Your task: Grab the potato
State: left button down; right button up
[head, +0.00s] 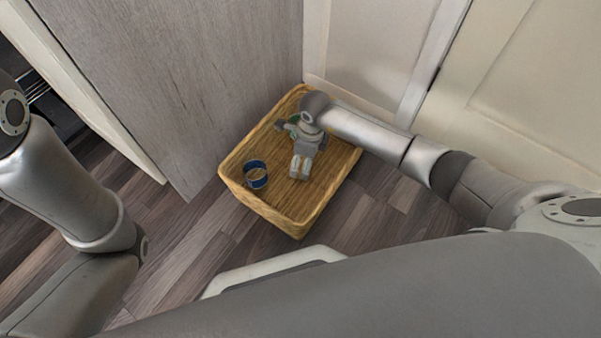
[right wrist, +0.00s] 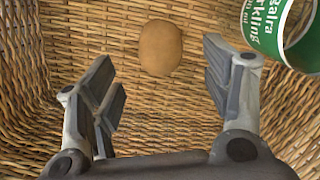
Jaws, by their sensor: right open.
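The potato (right wrist: 161,47) is a brown oval lying on the woven floor of the wicker basket (head: 268,211) in the right wrist view. I cannot make it out in the head view. My right gripper (head: 299,172) reaches down inside the basket. In the right wrist view its fingers (right wrist: 165,82) are spread apart with nothing between them. The potato lies beyond the fingertips, roughly centred on the gap and apart from them. My left arm shows at the left of the head view, but its gripper is out of frame.
A green can (right wrist: 265,24) with white lettering lies in the basket, right of the potato and close to the right finger. A blue cylindrical container (head: 256,175) is at the basket's left. A grey wood panel (head: 200,75) and cream cabinet doors (head: 375,45) stand close behind.

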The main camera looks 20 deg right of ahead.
aim_at(301, 168)
jog(key=shift+w+a+f+b, duration=0.1)
jog(key=shift+f+b, duration=1.15)
jog(key=shift+f, duration=0.05)
jog(key=shift+w+a+f+b, duration=0.1)
jog(key=shift+f+b, duration=1.1)
jog(key=shift+f, duration=0.1)
jog(key=shift+r, duration=0.1)
jog(key=c, duration=1.2)
